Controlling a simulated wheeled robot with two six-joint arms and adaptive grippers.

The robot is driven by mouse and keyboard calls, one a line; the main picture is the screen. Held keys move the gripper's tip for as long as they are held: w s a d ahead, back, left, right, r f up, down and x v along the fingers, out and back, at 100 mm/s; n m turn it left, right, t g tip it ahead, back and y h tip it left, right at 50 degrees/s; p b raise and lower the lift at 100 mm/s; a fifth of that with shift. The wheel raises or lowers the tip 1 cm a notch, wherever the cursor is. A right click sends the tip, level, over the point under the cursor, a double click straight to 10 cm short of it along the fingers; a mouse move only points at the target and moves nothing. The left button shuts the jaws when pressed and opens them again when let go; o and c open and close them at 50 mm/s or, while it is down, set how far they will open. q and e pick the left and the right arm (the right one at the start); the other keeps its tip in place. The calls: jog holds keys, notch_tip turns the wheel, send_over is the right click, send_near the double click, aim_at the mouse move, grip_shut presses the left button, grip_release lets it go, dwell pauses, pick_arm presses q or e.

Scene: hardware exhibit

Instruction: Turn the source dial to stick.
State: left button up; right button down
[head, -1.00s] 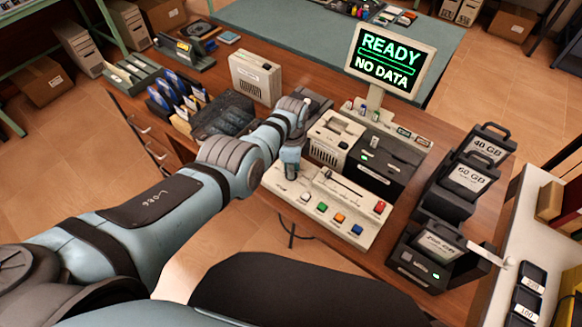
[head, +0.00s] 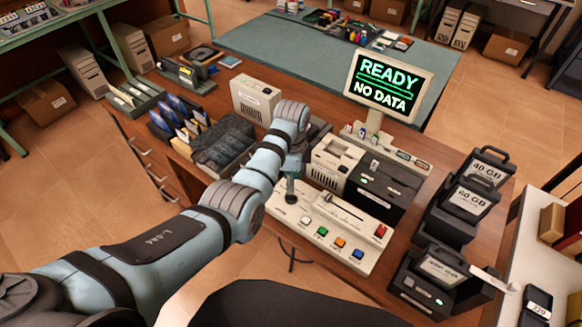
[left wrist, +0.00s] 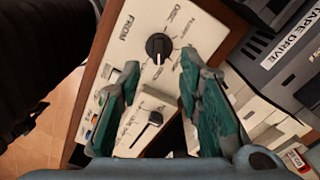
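The source dial (left wrist: 158,47) is a round black knob with a white pointer mark on the cream control panel (left wrist: 105,65). In the left wrist view its mark points toward the bottom of the picture. The labels "FROM" and "DISC" are readable near it; other labels are too blurred to read surely. My left gripper (left wrist: 160,63) is open, its green-padded fingers either side of the dial in the picture, with visible gaps. My right gripper is not in view.
The panel also has a slider (head: 328,197) and several coloured buttons. Behind it stand a cream box (head: 335,152), a black drive (head: 385,185) and a screen (head: 390,85) reading "READY NO DATA". Labelled black cartridges (head: 470,200) stand at the right.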

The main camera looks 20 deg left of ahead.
pick_arm(q)
notch_tip(320, 180, up, 6)
jog(key=shift+f, duration=0.1)
dwell(0.4)
